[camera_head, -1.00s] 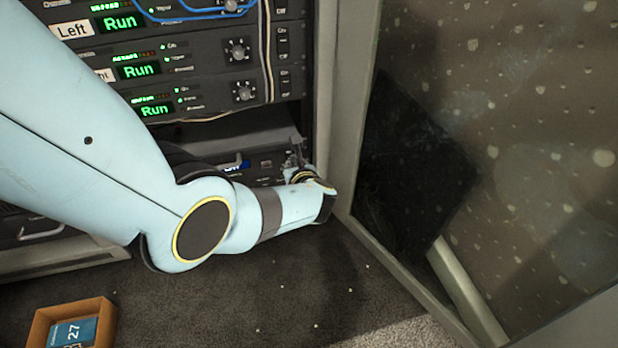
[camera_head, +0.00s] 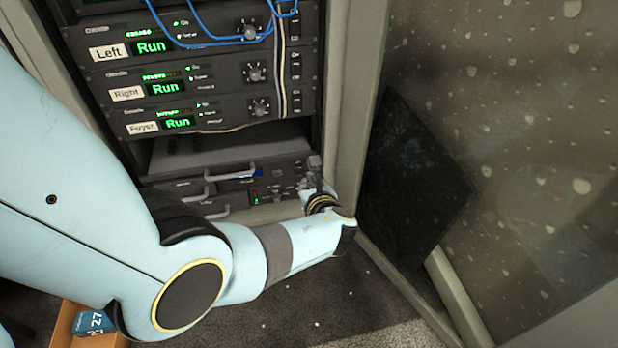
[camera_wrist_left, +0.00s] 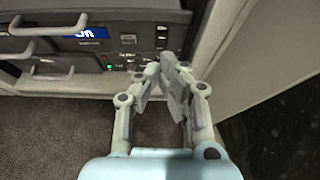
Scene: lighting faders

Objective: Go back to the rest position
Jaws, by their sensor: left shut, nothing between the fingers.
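My left arm comes in from the left in the head view, and its gripper (camera_head: 314,178) is in front of the lower right part of the equipment rack. In the left wrist view the left gripper (camera_wrist_left: 165,72) has its fingertips together with nothing between them. Its tips are close to the small buttons on the lower rack panel (camera_head: 262,188); I cannot tell whether they touch it. My right gripper is not in view.
Three rack units labelled Left (camera_head: 108,52), Right (camera_head: 127,93) and Foyer (camera_head: 143,128) show green Run displays. Blue cables (camera_head: 215,40) hang across the top. A glass door (camera_head: 500,150) stands at the right. An orange box (camera_head: 64,325) is on the carpet, partly behind my arm.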

